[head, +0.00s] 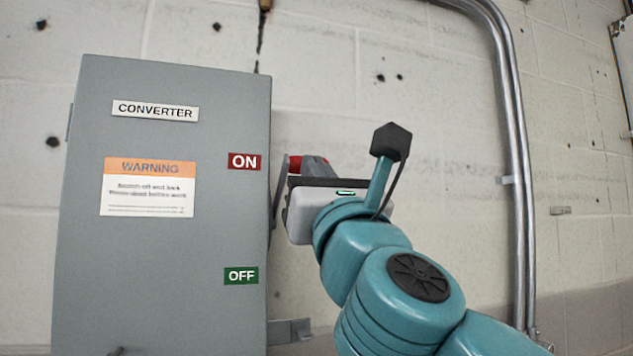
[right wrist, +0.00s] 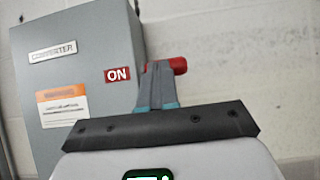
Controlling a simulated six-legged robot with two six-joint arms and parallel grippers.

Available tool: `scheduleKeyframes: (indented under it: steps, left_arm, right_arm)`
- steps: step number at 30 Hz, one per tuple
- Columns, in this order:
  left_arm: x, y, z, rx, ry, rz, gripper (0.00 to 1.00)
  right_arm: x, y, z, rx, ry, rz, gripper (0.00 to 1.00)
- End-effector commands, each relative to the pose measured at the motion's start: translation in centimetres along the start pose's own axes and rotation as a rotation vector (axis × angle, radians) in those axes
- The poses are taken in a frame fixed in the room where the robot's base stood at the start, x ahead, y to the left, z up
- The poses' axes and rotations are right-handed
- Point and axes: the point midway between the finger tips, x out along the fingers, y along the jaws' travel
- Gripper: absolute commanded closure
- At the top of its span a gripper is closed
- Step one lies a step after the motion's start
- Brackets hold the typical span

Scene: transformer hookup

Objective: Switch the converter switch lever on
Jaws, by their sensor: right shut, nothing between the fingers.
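The grey converter box (head: 150,250) is on the wall at the left in the head view; it also shows in the right wrist view (right wrist: 80,100). Its switch lever has a red handle (head: 295,164) on the box's right side, level with the red ON label (head: 244,161) and well above the green OFF label (head: 241,275). The red handle (right wrist: 179,66) shows just beyond my fingers in the wrist view. My right gripper (head: 318,166) is shut and empty, its fingers at the handle. I cannot tell whether they touch it. My left gripper is not in view.
A metal conduit (head: 517,180) runs down the wall at the right. A small grey bracket (head: 289,331) sticks out at the lower right of the box. The wall between box and conduit is mostly bare.

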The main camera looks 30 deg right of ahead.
Motion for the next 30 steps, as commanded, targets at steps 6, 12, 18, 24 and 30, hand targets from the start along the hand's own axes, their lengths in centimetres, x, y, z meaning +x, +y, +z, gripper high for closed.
scheduleKeyframes:
  steps: [6,12,18,24,30]
  left_arm:
    - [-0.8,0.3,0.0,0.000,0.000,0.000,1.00]
    - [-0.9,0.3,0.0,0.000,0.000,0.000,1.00]
    - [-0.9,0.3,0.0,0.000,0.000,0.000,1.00]
    - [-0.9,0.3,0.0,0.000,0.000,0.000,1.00]
    - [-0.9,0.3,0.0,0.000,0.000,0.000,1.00]
  right_arm:
    - [1.1,0.0,0.7,0.000,0.000,-0.001,1.00]
    - [1.4,0.0,0.8,0.000,0.000,0.000,1.00]
    - [1.5,0.0,0.8,0.000,0.000,0.000,1.00]
    - [1.5,0.1,0.8,0.000,0.001,0.000,1.00]
    - [1.5,0.0,0.8,0.000,0.001,0.000,1.00]
